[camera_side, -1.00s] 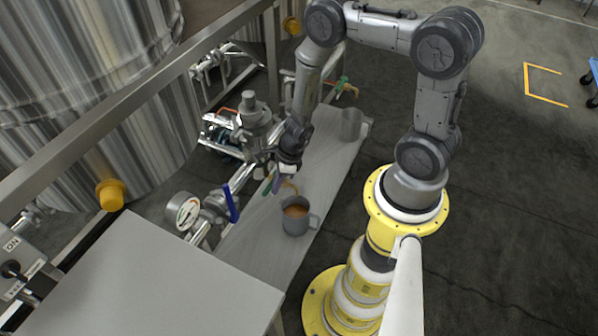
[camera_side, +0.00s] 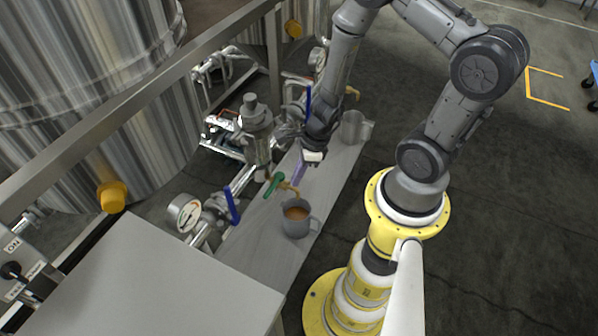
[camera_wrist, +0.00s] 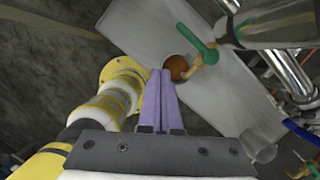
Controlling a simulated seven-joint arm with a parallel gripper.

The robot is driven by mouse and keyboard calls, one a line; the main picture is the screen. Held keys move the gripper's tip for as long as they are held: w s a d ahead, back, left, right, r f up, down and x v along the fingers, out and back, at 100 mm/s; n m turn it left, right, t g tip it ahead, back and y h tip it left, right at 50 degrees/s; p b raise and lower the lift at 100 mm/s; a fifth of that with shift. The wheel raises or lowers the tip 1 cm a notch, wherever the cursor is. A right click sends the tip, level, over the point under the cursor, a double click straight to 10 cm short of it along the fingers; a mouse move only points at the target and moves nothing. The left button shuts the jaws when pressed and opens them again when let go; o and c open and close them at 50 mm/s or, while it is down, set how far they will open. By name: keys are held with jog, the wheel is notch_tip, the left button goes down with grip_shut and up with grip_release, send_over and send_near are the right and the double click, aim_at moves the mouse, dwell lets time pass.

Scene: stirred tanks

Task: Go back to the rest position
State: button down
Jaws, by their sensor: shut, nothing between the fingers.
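My gripper (camera_side: 299,170) hangs over the narrow grey bench, its purple fingers pointing down, behind the cup and up to its right in the side view. In the wrist view my gripper (camera_wrist: 162,78) has its two purple fingers together with nothing between them. A grey cup (camera_side: 295,222) of brown liquid stands upright on the bench, apart from the fingers. In the wrist view the brown liquid (camera_wrist: 177,65) shows just past the fingertips, and the cup's body is mostly hidden. A green-handled tap (camera_side: 273,184) with a brass spout is beside the cup.
A second grey mug (camera_side: 352,127) stands at the bench's far end, close to my arm. Steel pipes, a blue valve handle (camera_side: 231,205) and a pressure gauge (camera_side: 185,211) line the left. A steel rail (camera_side: 130,95) runs before the tanks. The floor at right is open.

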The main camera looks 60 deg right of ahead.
jog(key=w+a+r+n+t, duration=0.2)
jog(key=r+n, duration=0.2)
jog(key=r, duration=0.5)
jog(key=w+a+r+n+t+y, duration=0.1)
jog(key=w+a+r+n, duration=0.15)
jog(key=r, duration=0.55)
jog(key=w+a+r+n+t, duration=0.2)
jog(key=r+n, duration=0.2)
jog(key=r, duration=0.5)
jog(key=s+a+r+n, duration=0.3)
jog(key=s+r+n, duration=0.5)
jog(key=n, duration=0.2)
jog(key=s+d+f+n+g+h, duration=0.1)
jog(key=s+d+n+g+h, duration=0.1)
jog(key=s+d+n, duration=0.4)
jog(key=s+n+h, duration=0.1)
jog(key=s+n, duration=0.1)
jog(key=s, duration=0.1)
jog(key=shift+d+f, duration=0.25)
jog(key=shift+f, duration=0.15)
